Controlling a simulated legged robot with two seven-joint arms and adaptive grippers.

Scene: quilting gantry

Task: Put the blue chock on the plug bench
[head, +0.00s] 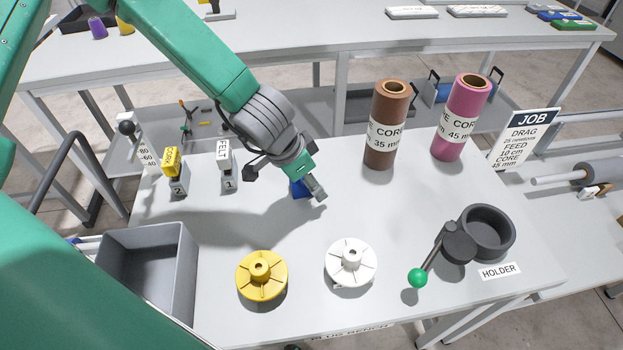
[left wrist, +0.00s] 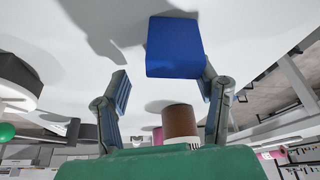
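The blue chock (head: 298,189) is a small block at the middle of the plug bench (head: 225,222), mostly hidden by my left gripper (head: 313,187) in the head view. In the left wrist view the chock (left wrist: 174,46) shows large, just past the fingertips of the left gripper (left wrist: 163,84). The two fingers stand apart. The chock is close to the right-hand finger in that picture, with a clear gap to the other. I cannot tell whether the chock touches that finger or rests fully on the bench. My right gripper is not in view.
A yellow plug (head: 262,275) and a white plug (head: 351,267) lie in front. A brown core (head: 385,125) and a pink core (head: 460,117) stand at the back right. The dark holder (head: 487,232) is at right, a grey bin (head: 150,265) at left. Small labelled blocks stand back left.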

